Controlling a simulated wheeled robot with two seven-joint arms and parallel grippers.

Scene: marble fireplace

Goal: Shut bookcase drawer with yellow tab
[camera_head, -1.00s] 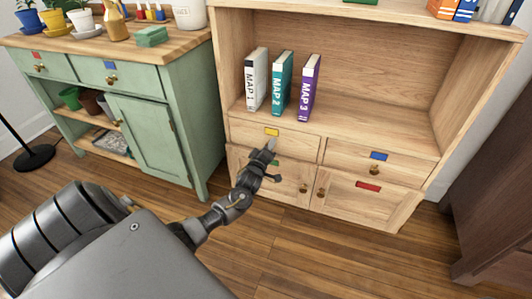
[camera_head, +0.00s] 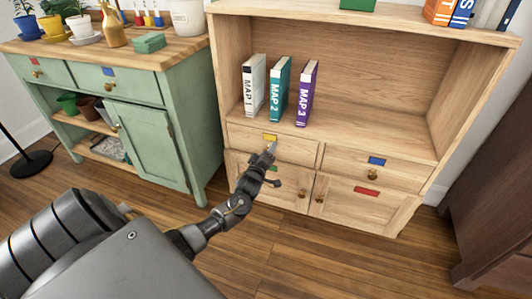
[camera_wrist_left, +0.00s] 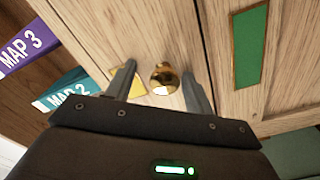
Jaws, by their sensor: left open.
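The bookcase drawer with the yellow tab (camera_head: 271,138) is the upper left one under the map books. Its front (camera_head: 303,152) looks close to flush; I cannot tell whether a small gap is left. My left gripper (camera_head: 270,153) is in front of this drawer and hides its knob in the head view. In the left wrist view the gripper (camera_wrist_left: 158,72) is open, with a finger on each side of the brass knob (camera_wrist_left: 164,79). I cannot tell whether they touch it. The yellow tab (camera_wrist_left: 135,89) is partly behind one finger. My right gripper is not in view.
A drawer with a blue tab (camera_head: 377,160) is to the right. Doors with a green tab (camera_wrist_left: 250,47) and a red tab (camera_head: 367,191) are below. Several map books (camera_head: 279,89) stand on the shelf above. A green cabinet (camera_head: 150,139) stands to the left.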

